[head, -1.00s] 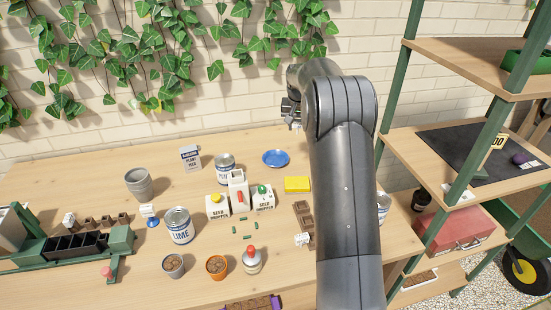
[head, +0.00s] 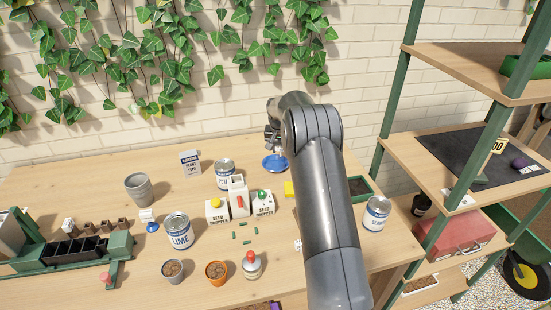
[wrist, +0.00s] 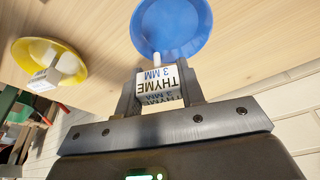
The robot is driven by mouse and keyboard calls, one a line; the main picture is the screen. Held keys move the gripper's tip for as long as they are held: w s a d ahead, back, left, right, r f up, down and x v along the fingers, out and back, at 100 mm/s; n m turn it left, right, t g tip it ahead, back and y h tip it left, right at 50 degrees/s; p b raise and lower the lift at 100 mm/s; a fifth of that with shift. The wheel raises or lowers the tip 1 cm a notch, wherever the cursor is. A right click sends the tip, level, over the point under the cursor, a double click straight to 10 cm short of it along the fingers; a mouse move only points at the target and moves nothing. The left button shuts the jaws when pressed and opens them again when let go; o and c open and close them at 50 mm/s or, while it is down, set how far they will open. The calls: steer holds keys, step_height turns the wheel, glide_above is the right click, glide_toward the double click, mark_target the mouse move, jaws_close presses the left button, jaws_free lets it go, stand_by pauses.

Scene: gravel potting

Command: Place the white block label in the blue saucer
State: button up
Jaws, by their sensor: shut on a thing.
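My gripper (wrist: 157,92) is shut on a white block label (wrist: 158,82) that reads THYME 3 MM. A pale stem sticks out from the block across the blue saucer (wrist: 172,12) in the wrist view. In the head view my gripper (head: 272,140) is at the back of the table, right at the blue saucer (head: 275,165), with the saucer's far edge partly covered. The held label cannot be made out there. I cannot tell whether the label touches the saucer.
In the wrist view a yellow saucer (wrist: 22,52) holds another white block label (wrist: 45,80). The brick wall (head: 100,130) is close behind.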

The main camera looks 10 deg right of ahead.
mark_target(276, 163)
steer(key=shift+w+a+f, duration=0.65)
steer(key=shift+a+f, duration=0.1)
steer(key=shift+a, duration=0.15)
steer(key=shift+f, duration=1.85)
steer(key=shift+f, duration=0.2)
steer(key=o, duration=0.8)
steer(key=shift+c, duration=0.2)
